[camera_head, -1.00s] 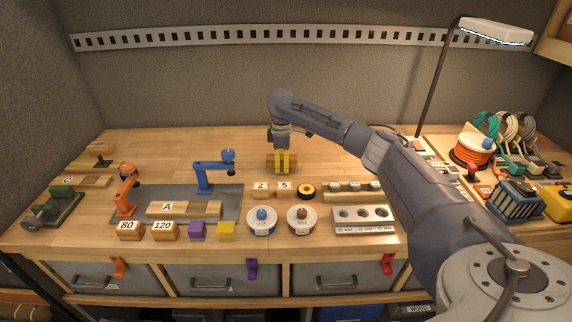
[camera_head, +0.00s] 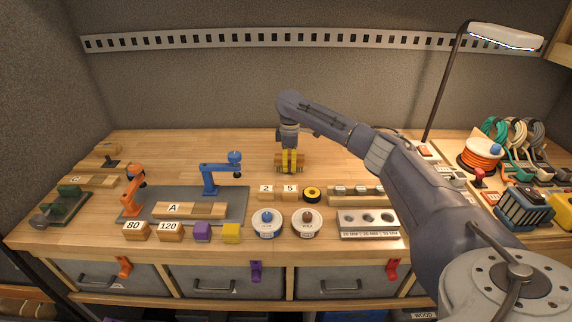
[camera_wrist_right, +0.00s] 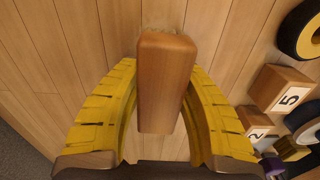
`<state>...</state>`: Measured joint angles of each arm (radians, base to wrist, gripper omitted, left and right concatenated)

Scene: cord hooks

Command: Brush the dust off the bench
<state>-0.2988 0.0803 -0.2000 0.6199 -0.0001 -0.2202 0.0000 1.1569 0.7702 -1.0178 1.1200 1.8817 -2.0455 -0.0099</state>
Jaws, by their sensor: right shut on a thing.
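My right gripper (camera_head: 289,161) is over the back middle of the wooden bench (camera_head: 345,150), its yellow fingers pointing down. It is shut on a wooden-handled brush (camera_head: 279,162). In the right wrist view the brush (camera_wrist_right: 165,85) sits between the curved yellow fingers, with a thin fringe of tan bristles at its far end. The brush is low, at or just above the bench top; contact cannot be told. No dust can be made out clearly on the bench. My left gripper is not in view.
Number blocks 2 (camera_head: 265,191) and 5 (camera_head: 290,192) and a yellow-black tape roll (camera_head: 312,194) lie just in front of the gripper. A blue toy arm (camera_head: 212,175) stands to the left, spools (camera_head: 267,223) in front.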

